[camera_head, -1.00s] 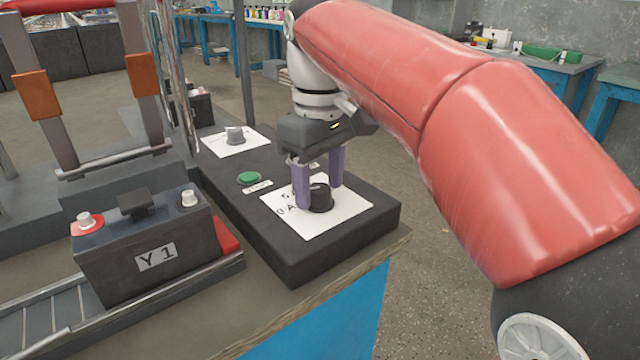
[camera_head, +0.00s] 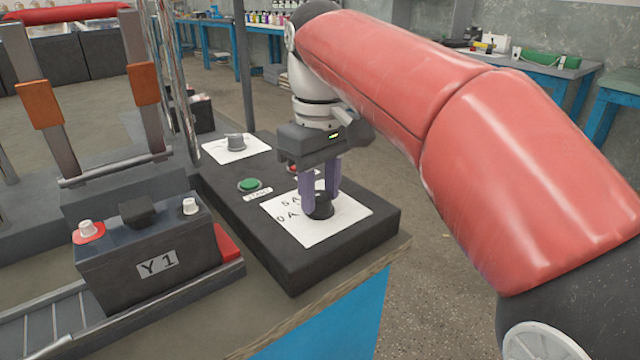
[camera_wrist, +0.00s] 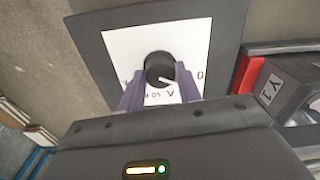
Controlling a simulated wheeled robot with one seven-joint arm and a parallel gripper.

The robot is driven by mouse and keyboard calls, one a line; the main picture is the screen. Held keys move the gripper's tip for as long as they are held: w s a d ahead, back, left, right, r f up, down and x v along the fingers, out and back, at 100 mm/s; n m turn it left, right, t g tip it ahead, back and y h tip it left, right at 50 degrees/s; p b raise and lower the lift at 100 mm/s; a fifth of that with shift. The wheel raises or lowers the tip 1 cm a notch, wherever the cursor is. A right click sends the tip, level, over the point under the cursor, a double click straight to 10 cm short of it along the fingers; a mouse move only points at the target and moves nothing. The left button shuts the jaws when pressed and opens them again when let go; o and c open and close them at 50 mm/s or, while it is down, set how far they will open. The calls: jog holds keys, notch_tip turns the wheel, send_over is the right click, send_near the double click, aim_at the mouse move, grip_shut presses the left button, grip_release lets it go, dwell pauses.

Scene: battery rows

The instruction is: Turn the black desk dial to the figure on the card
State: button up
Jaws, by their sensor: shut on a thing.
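The black desk dial (camera_head: 319,208) stands on a white scale sheet (camera_head: 350,209) on the dark control box. The sheet shows "5 A" and "0 A" at its left; other marks are hidden behind my fingers. My gripper (camera_head: 320,199) points down over the dial, its two purple fingers shut on it. In the wrist view the dial (camera_wrist: 158,67) sits at the fingertips, and its white pointer line points down and right, toward the marks between the fingers and the 0. I cannot make out a card with a set figure.
The dark control box (camera_head: 290,265) also carries a green button (camera_head: 250,185), a red button partly behind my gripper, and a grey knob (camera_head: 235,141) on another white sheet. A battery labelled Y 1 (camera_head: 150,255) stands on rollers at the left. The table edge is close in front.

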aim_at(320, 195)
jog(key=m+p, duration=0.2)
jog(key=m, duration=0.1)
jog(key=shift+r+m, duration=0.15)
jog(key=shift+m, duration=0.25)
jog(key=shift+m+p, duration=0.9)
jog(key=shift+m, duration=1)
jog(key=o, duration=1)
notch_tip(320, 195, up, 7)
jog(key=shift+r+p, duration=0.15)
jog(key=shift+p, duration=0.7)
jog(key=shift+r, duration=0.1)
